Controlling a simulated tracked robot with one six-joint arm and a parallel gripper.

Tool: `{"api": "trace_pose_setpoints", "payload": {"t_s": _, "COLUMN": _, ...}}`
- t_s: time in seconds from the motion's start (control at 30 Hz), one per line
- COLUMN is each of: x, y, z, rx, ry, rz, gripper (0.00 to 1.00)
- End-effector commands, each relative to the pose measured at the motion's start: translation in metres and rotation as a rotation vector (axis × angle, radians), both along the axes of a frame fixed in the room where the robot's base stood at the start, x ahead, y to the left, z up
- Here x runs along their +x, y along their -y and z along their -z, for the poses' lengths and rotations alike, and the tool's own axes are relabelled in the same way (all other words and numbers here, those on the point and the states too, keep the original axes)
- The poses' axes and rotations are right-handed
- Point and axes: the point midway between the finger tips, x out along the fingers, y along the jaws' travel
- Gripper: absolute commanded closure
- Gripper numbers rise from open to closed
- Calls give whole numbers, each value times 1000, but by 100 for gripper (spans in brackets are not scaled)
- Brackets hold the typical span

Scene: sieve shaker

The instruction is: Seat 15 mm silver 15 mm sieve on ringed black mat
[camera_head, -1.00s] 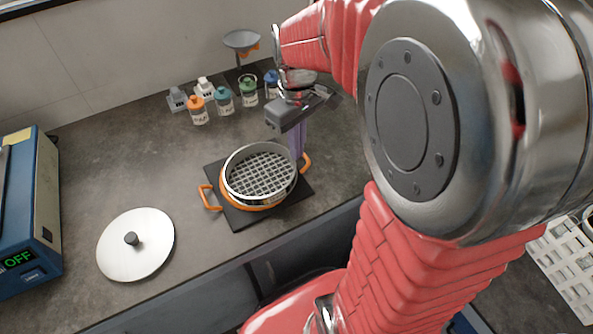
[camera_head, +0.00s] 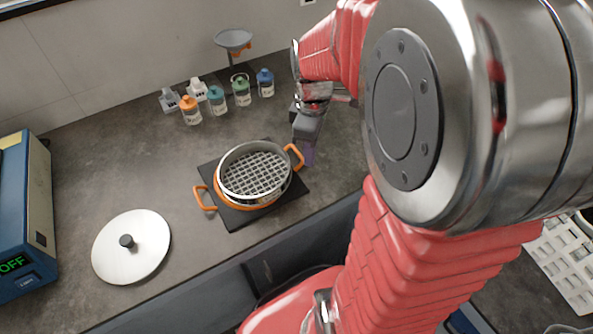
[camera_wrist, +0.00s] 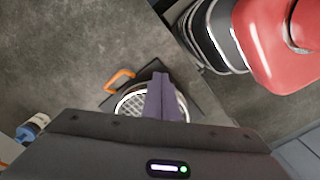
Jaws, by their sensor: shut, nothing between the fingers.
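The silver sieve (camera_head: 255,173) with a coarse grid mesh sits above the black mat (camera_head: 236,216) in the head view. An orange ring with two looped handles (camera_head: 203,198) surrounds its lower part. The sieve looks about level; whether it is fully seated cannot be told. In the wrist view part of the sieve's mesh (camera_wrist: 133,108) shows behind the fingers. My gripper (camera_head: 309,153) is to the right of the sieve, clear of it, with its purple fingers pointing down. The fingers (camera_wrist: 162,97) are shut together and hold nothing. The mat's rings are hidden under the sieve.
A round silver lid (camera_head: 140,250) with a black knob lies front left. A blue machine (camera_head: 22,215) reading OFF stands at the left edge. Several capped bottles (camera_head: 217,101) and a funnel stand (camera_head: 233,42) are at the back. A white rack (camera_head: 565,262) is at right.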

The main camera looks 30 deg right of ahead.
Motion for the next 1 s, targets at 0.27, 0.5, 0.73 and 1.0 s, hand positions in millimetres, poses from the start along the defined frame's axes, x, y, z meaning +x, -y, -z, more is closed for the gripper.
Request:
{"api": "trace_pose_setpoints", "payload": {"t_s": 0.27, "x": -1, "y": 0, "z": 22, "rx": 2, "ry": -4, "rz": 1, "gripper": 100}}
{"api": "trace_pose_setpoints", "payload": {"t_s": 0.5, "x": -1, "y": 0, "z": 58, "rx": 2, "ry": -5, "rz": 1, "gripper": 100}}
{"api": "trace_pose_setpoints", "payload": {"t_s": 0.73, "x": -1, "y": 0, "z": 92, "rx": 2, "ry": -4, "rz": 1, "gripper": 100}}
{"api": "trace_pose_setpoints", "payload": {"t_s": 1.0, "x": 19, "y": -18, "z": 100, "rx": 1, "ry": -2, "rz": -1, "gripper": 100}}
